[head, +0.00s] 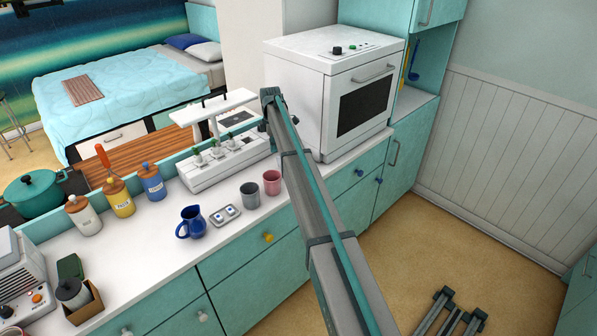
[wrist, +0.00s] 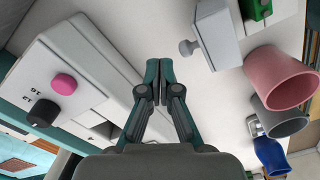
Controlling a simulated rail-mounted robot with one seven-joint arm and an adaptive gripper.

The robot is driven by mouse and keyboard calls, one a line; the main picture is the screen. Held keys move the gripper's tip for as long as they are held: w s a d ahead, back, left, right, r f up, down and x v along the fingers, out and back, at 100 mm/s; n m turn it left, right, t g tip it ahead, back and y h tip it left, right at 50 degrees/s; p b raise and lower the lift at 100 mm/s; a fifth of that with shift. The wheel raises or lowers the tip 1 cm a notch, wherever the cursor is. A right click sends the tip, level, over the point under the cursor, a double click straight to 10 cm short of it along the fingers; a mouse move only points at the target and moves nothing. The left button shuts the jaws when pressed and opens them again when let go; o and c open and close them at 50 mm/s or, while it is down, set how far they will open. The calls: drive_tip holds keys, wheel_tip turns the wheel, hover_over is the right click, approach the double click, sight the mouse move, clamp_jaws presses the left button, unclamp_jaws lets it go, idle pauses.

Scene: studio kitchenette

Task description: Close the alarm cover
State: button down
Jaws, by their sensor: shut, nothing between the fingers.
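My gripper (wrist: 158,72) shows in the wrist view with its two dark teal fingers together and nothing between them. It is over the white counter, between a white housing (wrist: 75,80) with a pink knob (wrist: 63,84) and a black knob (wrist: 43,112) on the left and a smaller grey-white box (wrist: 216,28) with a short lever at upper right. No part is plainly marked as the alarm cover, and I cannot tell which piece it is or how far open. In the head view my arm hides part of the counter, and I cannot make out my fingertips.
A pink cup (head: 272,182), grey cup (head: 250,194), blue jug (head: 191,223) and small two-button plate (head: 225,215) stand near the counter's front. Behind them is a long white box (head: 230,165) with several small upright parts. A white oven (head: 335,85) stands at the right.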

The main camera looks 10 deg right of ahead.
drive_tip(key=shift+f+b, duration=0.3)
drive_tip(key=shift+f, duration=0.85)
